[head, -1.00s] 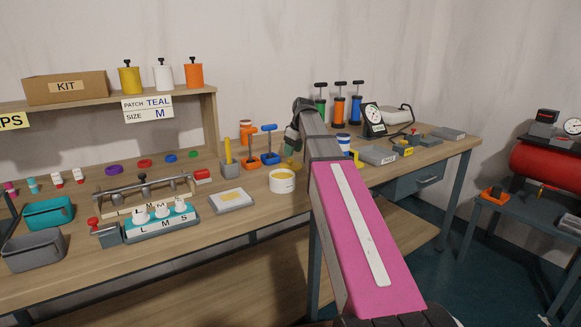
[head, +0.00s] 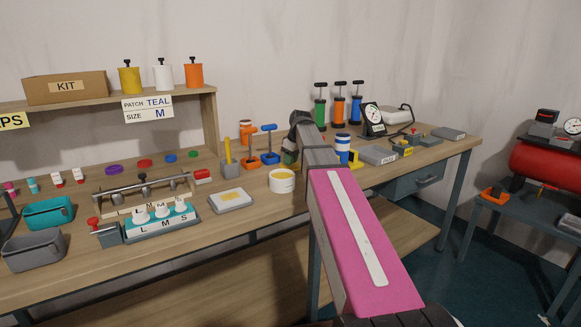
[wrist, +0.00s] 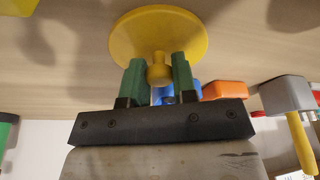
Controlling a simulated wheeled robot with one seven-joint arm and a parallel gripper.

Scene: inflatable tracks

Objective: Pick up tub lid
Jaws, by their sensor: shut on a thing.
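The tub lid is a yellow disc with a round knob (wrist: 159,72); its rim (wrist: 180,30) is clear in the wrist view. My gripper (wrist: 157,80) has green fingers on both sides of the knob and is shut on it. I cannot tell whether the lid touches the bench or hangs just above it. In the head view my arm hides most of the gripper and lid. The open white tub (head: 282,183), yellow inside, stands on the bench just in front of the hand.
A blue-and-white can (head: 342,148) and grey box (head: 378,155) are to the right.

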